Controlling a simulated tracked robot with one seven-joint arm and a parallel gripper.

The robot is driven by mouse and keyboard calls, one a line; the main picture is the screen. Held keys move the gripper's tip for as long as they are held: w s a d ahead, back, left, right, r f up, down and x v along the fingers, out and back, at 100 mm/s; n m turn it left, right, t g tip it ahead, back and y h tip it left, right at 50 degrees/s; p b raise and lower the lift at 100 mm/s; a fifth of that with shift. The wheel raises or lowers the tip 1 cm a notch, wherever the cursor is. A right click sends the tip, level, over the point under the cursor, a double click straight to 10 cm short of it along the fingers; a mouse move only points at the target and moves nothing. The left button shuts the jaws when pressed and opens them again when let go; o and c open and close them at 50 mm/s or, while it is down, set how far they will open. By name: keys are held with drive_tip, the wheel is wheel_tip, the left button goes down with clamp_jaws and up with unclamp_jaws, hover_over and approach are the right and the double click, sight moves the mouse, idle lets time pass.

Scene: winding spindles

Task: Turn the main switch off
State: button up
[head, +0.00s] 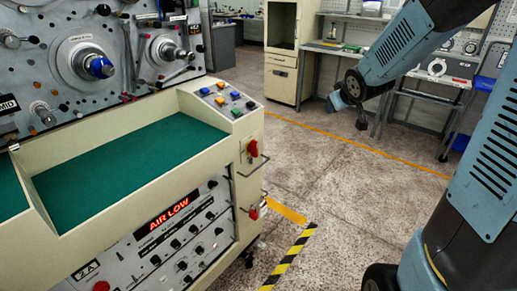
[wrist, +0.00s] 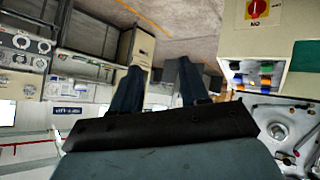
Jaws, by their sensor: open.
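A red rotary switch (head: 253,148), which looks like the main switch, is on the cream end wall of the winding machine in the head view. In the wrist view, which is upside down, the red knob sits on a yellow plate (wrist: 258,10) at the top edge, with lettering that looks like ON. The knob's exact angle is too small to tell. My gripper (head: 346,108) is open and empty in mid-air, well to the right of the switch and apart from it. Its two dark fingers (wrist: 160,88) stand wide apart in the wrist view.
Metal handles (head: 259,167) stick out by the switch. A second red knob (head: 254,213) is lower on that wall. Coloured buttons (head: 228,100) are on top. A cream cabinet (head: 283,60) and workbenches stand behind. The floor (head: 320,175) between machine and arm is clear.

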drive_tip(key=w+a+f+n+y, duration=0.2)
drive_tip(key=w+a+f, duration=0.1)
drive_tip(key=w+f, duration=0.3)
drive_tip(key=n+y, duration=0.3)
drive_tip(key=y, duration=0.9)
approach(257, 149)
drive_tip(key=shift+t, duration=0.4)
drive_tip(key=x, duration=0.9)
drive_tip(key=shift+a+f, duration=0.2)
drive_tip(key=shift+a, duration=0.1)
clamp_jaws()
drive_tip(key=shift+d, duration=0.1)
